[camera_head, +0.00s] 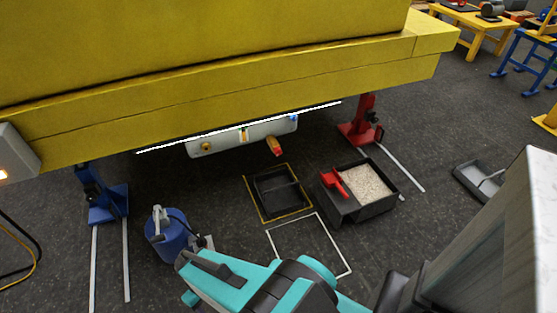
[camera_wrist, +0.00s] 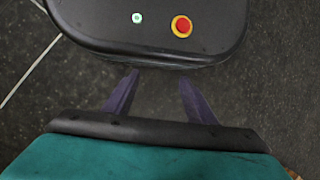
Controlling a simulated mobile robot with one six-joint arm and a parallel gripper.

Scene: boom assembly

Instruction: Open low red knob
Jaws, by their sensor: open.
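A white cylindrical tank (camera_head: 225,142) hangs under the yellow boom (camera_head: 230,98) in the head view. A small red-orange handle-like part (camera_head: 273,146) sticks down below the tank's right half; it may be the low red knob, but it is too small to tell. Brass (camera_head: 206,146) and blue (camera_head: 293,117) fittings also show on the tank. My gripper (camera_wrist: 158,97) is open and empty in the wrist view, with two dark purple fingers apart. The knob is not in the wrist view. In the head view my teal arm is low in front, away from the tank.
A blue stand (camera_head: 100,200) and a red stand (camera_head: 362,125) flank the tank under the boom. On the floor are a blue canister (camera_head: 165,232), a black tray (camera_head: 277,190) and a black box of pale granules (camera_head: 352,208) with a red scoop (camera_head: 337,181).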

